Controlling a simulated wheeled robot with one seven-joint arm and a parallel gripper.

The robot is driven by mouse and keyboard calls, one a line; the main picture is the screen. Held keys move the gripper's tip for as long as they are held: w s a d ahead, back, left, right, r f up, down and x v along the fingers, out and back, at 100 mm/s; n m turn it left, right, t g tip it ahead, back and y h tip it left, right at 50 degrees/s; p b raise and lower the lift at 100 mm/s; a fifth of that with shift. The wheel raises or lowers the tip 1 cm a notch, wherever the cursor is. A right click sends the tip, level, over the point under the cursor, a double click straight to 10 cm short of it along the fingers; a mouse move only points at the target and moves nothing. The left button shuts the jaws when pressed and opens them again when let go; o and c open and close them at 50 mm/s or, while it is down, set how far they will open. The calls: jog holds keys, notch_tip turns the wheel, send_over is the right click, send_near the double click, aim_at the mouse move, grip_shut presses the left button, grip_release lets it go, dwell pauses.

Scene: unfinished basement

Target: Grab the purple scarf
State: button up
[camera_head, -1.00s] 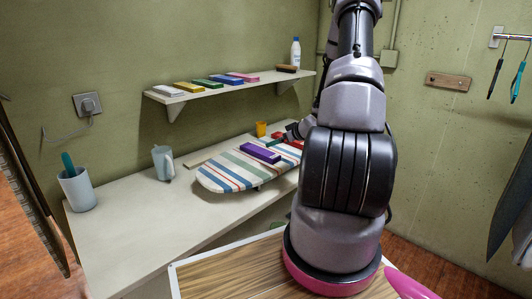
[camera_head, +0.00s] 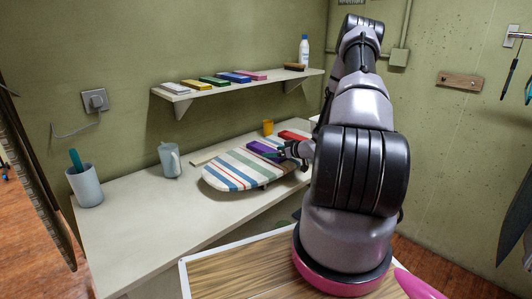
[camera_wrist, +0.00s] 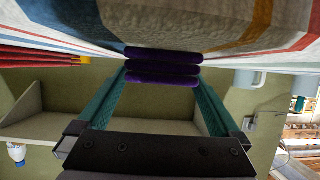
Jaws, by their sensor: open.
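The purple scarf (camera_head: 262,147) is folded into a flat block on the striped ironing board (camera_head: 222,178), near its far edge. In the wrist view the purple scarf (camera_wrist: 163,67) shows its folded layers edge-on, between the tips of my teal fingers. My gripper (camera_head: 275,154) is at the scarf's right end in the head view. In the wrist view my gripper (camera_wrist: 160,78) has its fingers spread, one on each side of the scarf. I cannot tell whether either finger touches it. My arm hides part of the board's right end.
A red folded cloth (camera_head: 293,135) lies close behind my gripper. An orange cup (camera_head: 268,127), a grey-blue mug (camera_head: 170,159) and a holder with a teal handle (camera_head: 86,186) stand on the counter (camera_head: 140,215). The wall shelf (camera_head: 215,90) above holds several folded cloths and a bottle (camera_head: 304,49).

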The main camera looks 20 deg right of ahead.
aim_at(266, 151)
jog(key=shift+x, duration=1.35)
jog(key=c, duration=1.4)
jog(key=shift+o, duration=0.2)
jog(key=shift+r, duration=0.1)
